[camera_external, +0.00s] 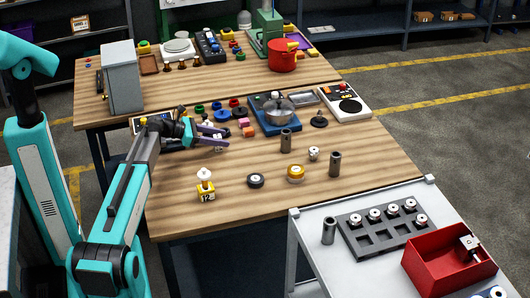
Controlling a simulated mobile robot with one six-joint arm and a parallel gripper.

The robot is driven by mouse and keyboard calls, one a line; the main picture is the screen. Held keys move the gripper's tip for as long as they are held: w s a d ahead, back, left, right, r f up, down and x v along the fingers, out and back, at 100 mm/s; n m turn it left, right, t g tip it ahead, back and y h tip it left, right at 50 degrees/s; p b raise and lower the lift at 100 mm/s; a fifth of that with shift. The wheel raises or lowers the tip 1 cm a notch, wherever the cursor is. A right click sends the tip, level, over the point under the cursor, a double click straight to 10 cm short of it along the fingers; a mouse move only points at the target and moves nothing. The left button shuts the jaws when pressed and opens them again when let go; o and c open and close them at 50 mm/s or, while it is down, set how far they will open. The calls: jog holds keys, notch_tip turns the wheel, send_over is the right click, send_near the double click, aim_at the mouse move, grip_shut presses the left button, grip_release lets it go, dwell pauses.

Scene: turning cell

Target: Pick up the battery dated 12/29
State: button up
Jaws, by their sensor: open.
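My gripper (213,137), with purple fingers, is open over the left part of the wooden table (240,190). A small white object (217,146) with dark marks shows at the fingertips; I cannot tell whether it is between them or behind. I cannot read a 12/29 date on anything. A yellow block (207,194) with a "12" label and a white top stands upright nearer the front edge, apart from the gripper. Dark upright cylinders stand on the table (286,140), at its right (335,164), and on the grey cart (328,231). I cannot tell which thing is the battery.
A blue scale (266,124) with a metal bowl (279,111) stands behind. A grey cabinet (122,78) stands at left. A red bin (430,265) is on the cart.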

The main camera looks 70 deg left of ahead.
jog(key=shift+p+x, duration=0.35)
jog(key=shift+x, duration=1.3)
jog(key=shift+r, duration=0.1)
grip_shut()
jog(key=shift+r, duration=0.2)
jog(key=shift+d+r+b, duration=0.1)
jog(key=shift+r+b, duration=0.65)
jog(key=shift+r, duration=0.85)
jog(key=s+d+b, duration=0.1)
jog(key=s+d, duration=0.2)
jog(key=d, duration=0.1)
jog(key=s+d+r+b, duration=0.1)
jog(key=s+d, duration=0.3)
jog(key=s+d+b, duration=0.1)
jog(key=s+d, duration=0.2)
jog(key=d, duration=0.1)
jog(key=shift+s+r, duration=0.15)
jog(key=shift+r, duration=0.05)
